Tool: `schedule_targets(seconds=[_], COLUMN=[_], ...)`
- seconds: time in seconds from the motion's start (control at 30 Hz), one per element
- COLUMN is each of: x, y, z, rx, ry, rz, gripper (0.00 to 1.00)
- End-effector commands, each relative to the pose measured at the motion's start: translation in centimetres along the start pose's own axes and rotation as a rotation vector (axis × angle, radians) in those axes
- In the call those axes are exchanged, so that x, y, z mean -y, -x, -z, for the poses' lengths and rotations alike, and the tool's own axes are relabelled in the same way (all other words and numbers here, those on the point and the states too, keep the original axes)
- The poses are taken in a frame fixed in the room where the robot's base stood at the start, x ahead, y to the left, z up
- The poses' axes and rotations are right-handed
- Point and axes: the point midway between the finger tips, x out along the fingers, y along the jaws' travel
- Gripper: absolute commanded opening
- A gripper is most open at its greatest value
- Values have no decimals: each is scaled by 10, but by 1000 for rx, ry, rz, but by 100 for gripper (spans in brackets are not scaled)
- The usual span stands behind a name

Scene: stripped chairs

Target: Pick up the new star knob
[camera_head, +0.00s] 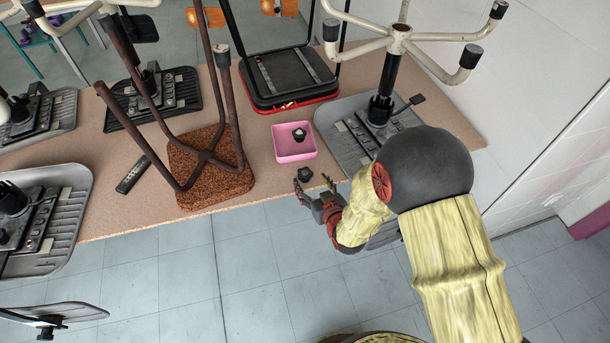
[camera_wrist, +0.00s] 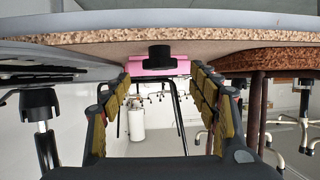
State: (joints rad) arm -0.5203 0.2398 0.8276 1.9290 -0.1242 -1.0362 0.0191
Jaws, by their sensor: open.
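A small black knob (camera_head: 304,174) sits on the tan tabletop close to its front edge, just in front of the pink tray. A dark knob (camera_wrist: 160,57) shows between the finger lines in the wrist view, with pink behind it. Another dark knob with a pale top (camera_head: 299,134) lies inside the pink tray (camera_head: 281,152). I cannot tell from looks which knob is the new one. My gripper (camera_head: 313,185) is open and empty at the table's front edge, pointing at the knob outside the tray. In the wrist view its fingers (camera_wrist: 160,82) stand apart, short of the knob.
An upturned stool with a brown cork-like seat (camera_head: 211,180) stands left of the tray, its legs sticking up. A grey seat with an upright post (camera_head: 340,143) is close on the right. A black and red seat (camera_head: 290,75) is behind. A remote-like object (camera_head: 133,175) lies left.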

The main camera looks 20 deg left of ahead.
Motion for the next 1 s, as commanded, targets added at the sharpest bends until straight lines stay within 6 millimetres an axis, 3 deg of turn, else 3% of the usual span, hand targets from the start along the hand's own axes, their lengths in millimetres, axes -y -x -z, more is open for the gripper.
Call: schedule_targets(seconds=[0.43,0.67,1.0], x=[0,0,0], y=[-51,-53,-53], z=[-1,0,0], rx=[1,2,2], ry=[-1,-1,0], rz=[-1,-1,-1], gripper=[60,60,42])
